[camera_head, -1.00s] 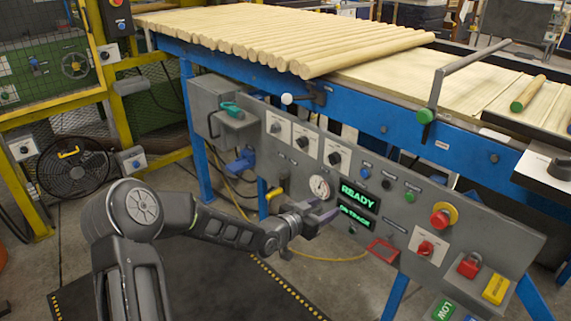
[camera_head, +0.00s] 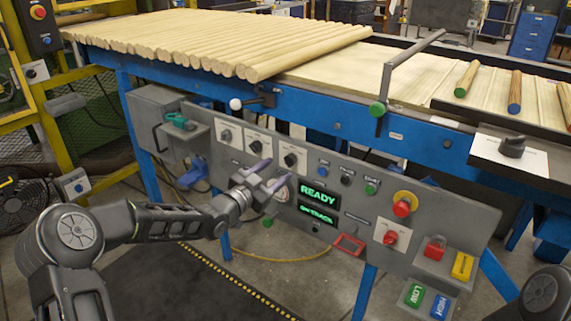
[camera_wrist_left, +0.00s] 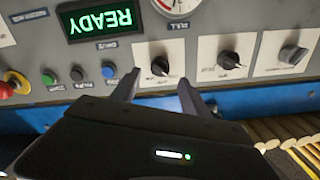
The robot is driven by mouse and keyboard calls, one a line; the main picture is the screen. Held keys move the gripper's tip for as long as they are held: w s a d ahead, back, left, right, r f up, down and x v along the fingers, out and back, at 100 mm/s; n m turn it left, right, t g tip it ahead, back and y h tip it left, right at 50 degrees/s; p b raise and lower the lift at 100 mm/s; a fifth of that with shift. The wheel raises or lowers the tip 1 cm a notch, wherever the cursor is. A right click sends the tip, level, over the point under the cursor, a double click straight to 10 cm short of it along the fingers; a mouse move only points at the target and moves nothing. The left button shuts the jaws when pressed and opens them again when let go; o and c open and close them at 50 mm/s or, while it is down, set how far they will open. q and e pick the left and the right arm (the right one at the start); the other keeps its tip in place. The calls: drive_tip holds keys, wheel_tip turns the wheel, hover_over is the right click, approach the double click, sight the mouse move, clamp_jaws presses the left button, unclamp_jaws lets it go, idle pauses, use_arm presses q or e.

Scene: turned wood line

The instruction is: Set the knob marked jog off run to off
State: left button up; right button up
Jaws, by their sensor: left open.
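Three knobs on white plates sit along the top left of the grey control panel: a grey-handled one (camera_head: 226,135), a middle dark one (camera_head: 256,147) and a right black one (camera_head: 290,160). The lettering is too small to tell which is marked jog off run. My left gripper (camera_head: 267,176) is open and empty in front of the panel, just below and left of the right black knob. In the upside-down left wrist view, that knob (camera_wrist_left: 160,66) appears between the two fingertips, apart from them; the middle knob (camera_wrist_left: 228,60) is outside. My right gripper is out of view.
The panel also bears a gauge (camera_head: 281,190), a green READY display (camera_head: 318,193), a red knob (camera_head: 390,238) and a red emergency button (camera_head: 404,205). A lever with a white ball (camera_head: 236,104) stands above the knobs. Wooden rods (camera_head: 240,40) lie on the blue-framed line.

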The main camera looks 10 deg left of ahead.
sight(286, 163)
use_arm(q)
drive_tip(key=x, duration=0.5)
drive_tip(key=shift+w, duration=0.25)
clamp_jaws()
idle(0.4)
